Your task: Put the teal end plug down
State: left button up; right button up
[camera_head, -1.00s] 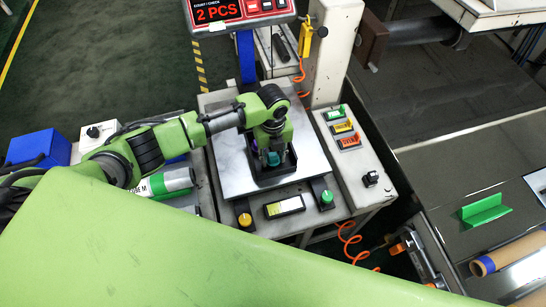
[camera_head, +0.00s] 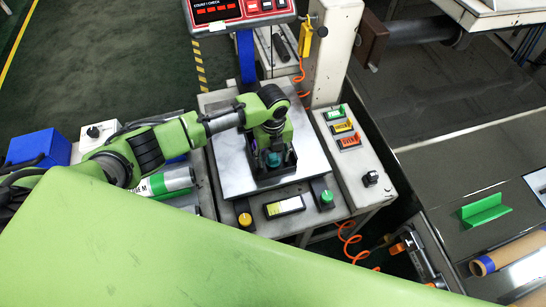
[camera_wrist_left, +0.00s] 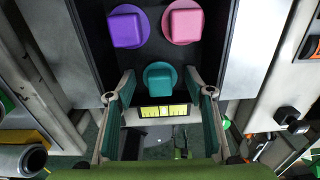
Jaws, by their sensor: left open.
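The teal end plug (camera_wrist_left: 160,78) sits upright in the black tray (camera_wrist_left: 232,45), nearest my gripper. It also shows in the head view (camera_head: 274,159), partly hidden by my gripper. A purple plug (camera_wrist_left: 127,27) and a pink plug (camera_wrist_left: 185,24) stand in the same tray, farther from the gripper in the wrist view. My left gripper (camera_wrist_left: 160,88) is open, with one finger on each side of the teal plug and a visible gap at both sides. The tray stands on the metal scale plate (camera_head: 232,170). My right gripper is not in view.
A red display (camera_head: 240,10) stands behind the scale. A panel with green, yellow and orange labels (camera_head: 345,130) is to the right. A green knob (camera_head: 327,197) and a yellow knob (camera_head: 244,219) sit at the front. The plate is bare around the tray.

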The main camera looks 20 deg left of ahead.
aim_at(273, 157)
pick_arm(q)
notch_tip(273, 157, up, 12)
jog(key=shift+f, duration=0.25)
dwell(0.6)
